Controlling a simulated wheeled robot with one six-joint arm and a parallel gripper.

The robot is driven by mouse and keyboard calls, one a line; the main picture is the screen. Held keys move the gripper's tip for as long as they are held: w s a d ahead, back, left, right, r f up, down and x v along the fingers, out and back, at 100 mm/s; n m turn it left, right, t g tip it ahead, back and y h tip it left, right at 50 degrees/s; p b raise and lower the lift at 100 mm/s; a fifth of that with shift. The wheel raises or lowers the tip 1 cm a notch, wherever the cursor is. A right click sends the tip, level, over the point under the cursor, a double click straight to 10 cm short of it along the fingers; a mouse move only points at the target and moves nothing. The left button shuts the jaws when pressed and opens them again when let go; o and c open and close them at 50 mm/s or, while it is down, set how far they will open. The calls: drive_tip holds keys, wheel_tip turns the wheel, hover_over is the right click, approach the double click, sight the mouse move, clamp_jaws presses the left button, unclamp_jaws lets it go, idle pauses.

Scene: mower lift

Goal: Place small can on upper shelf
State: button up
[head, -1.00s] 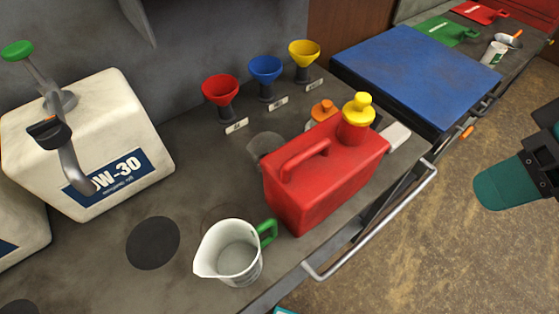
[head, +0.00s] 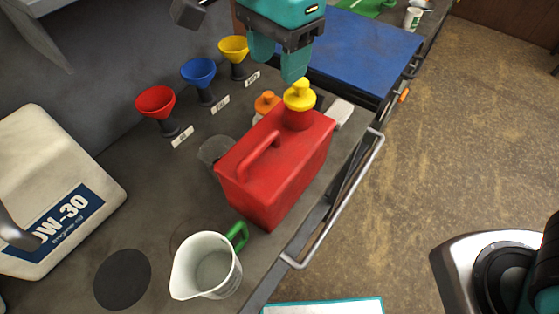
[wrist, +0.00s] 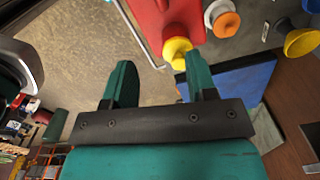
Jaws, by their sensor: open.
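A red can (head: 265,185) with a handle and a yellow spouted cap (head: 299,96) stands upright on the grey bench. In the wrist view its red body (wrist: 165,20) is at the top, and its yellow cap (wrist: 176,53) lies just beyond the fingertips, nearer the right finger. Behind it is a smaller, partly hidden pale container with an orange cap (head: 267,101). I cannot tell which is the small can. My gripper (head: 280,70) is open and empty, just above and behind the yellow cap, with no clear contact. A grey shelf edge (head: 38,7) shows at top left.
Red (head: 156,101), blue (head: 198,74) and yellow (head: 233,48) funnels stand along the wall. A white jug (head: 208,266) with a green handle stands in front. A white oil container (head: 60,190) is at left.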

sight(275, 134)
wheel_tip(275, 134, down, 11)
drive_tip(key=shift+f+p, duration=0.15)
drive_tip(key=shift+p, duration=1)
drive_tip(key=shift+w+a+f+p, duration=0.15)
drive_tip(key=shift+f+p, duration=0.4)
drive_tip(key=shift+f, duration=0.75)
drive_tip(key=shift+a+f+p, duration=0.1)
drive_tip(key=shift+f+p, duration=0.4)
drive_tip(key=shift+f, duration=0.75)
clamp_jaws()
drive_tip(key=shift+w+r, duration=0.1)
